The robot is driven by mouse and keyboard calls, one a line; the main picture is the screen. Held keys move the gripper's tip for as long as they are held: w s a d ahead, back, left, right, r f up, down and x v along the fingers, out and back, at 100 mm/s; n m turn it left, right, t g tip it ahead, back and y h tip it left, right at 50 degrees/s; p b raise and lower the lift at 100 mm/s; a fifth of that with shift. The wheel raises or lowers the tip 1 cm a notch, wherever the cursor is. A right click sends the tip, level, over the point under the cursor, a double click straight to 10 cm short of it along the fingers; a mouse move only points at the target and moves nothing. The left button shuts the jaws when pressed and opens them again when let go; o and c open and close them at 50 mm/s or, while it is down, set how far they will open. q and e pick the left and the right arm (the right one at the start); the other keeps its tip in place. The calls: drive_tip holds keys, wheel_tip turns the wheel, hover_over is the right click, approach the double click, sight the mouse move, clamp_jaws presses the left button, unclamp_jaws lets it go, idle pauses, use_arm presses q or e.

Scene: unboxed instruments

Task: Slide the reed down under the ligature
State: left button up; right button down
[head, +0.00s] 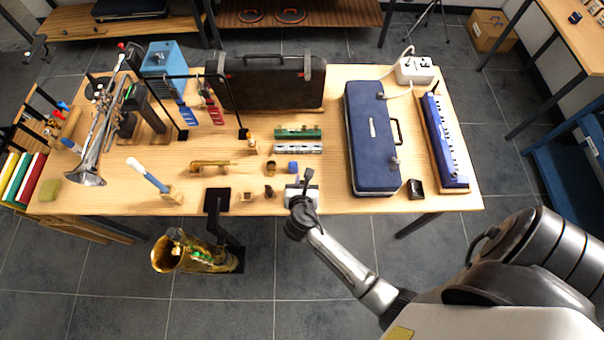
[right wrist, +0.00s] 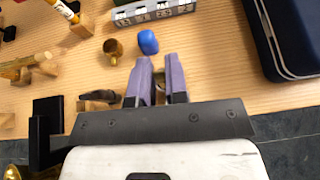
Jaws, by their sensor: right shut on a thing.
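My right gripper (head: 306,178) is over the front edge of the table, its two fingers close together in the right wrist view (right wrist: 155,80). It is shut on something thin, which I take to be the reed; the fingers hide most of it. A small brown and brass piece (right wrist: 113,48) stands ahead and to the left of the fingertips, possibly the ligature; it also shows in the head view (head: 270,168). I cannot make out a mouthpiece for certain. My left gripper is not in view.
A blue block (right wrist: 148,42) sits just ahead of the fingertips. A long blue case (head: 370,140) stands to the right. A black stand (head: 216,200) and a brass saxophone (head: 200,256) are at the front left.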

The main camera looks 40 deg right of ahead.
drive_tip(key=shift+f, duration=0.25)
idle(0.7)
drive_tip(key=shift+f, duration=0.35)
idle(0.5)
drive_tip(key=c, duration=1.3)
unclamp_jaws()
drive_tip(key=shift+o, duration=1.2)
drive_tip(key=p+v, duration=0.5)
drive_tip(key=v, duration=0.2)
drive_tip(key=shift+a+r, duration=0.15)
